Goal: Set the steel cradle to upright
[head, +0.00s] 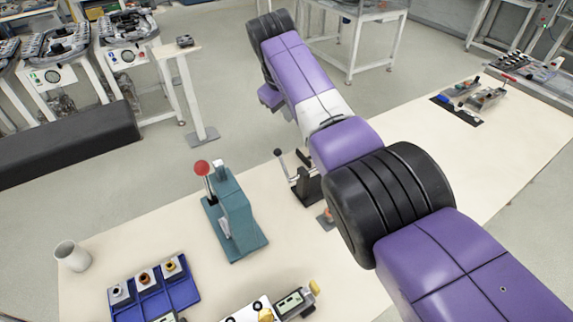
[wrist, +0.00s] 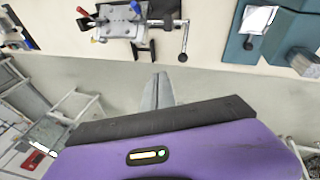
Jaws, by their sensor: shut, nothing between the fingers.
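What I take to be the steel cradle (wrist: 124,24) shows in the wrist view at the top, a grey metal body on a dark base. A crank handle (wrist: 184,42) with a dark knob hangs at its right side. In the head view the black stand with its crank (head: 305,182) is partly hidden behind my arm. The cradle's tilt cannot be told clearly. My gripper (wrist: 159,80) is shut and empty, below the cradle in the wrist view and apart from it. Its fingers do not show clearly in the head view.
A teal press (head: 233,215) with a red knob stands left of the crank stand. A blue tray (head: 160,295) and a white mug (head: 72,256) lie further left. A black mat with clamps (head: 468,100) lies at the far right end of the bench.

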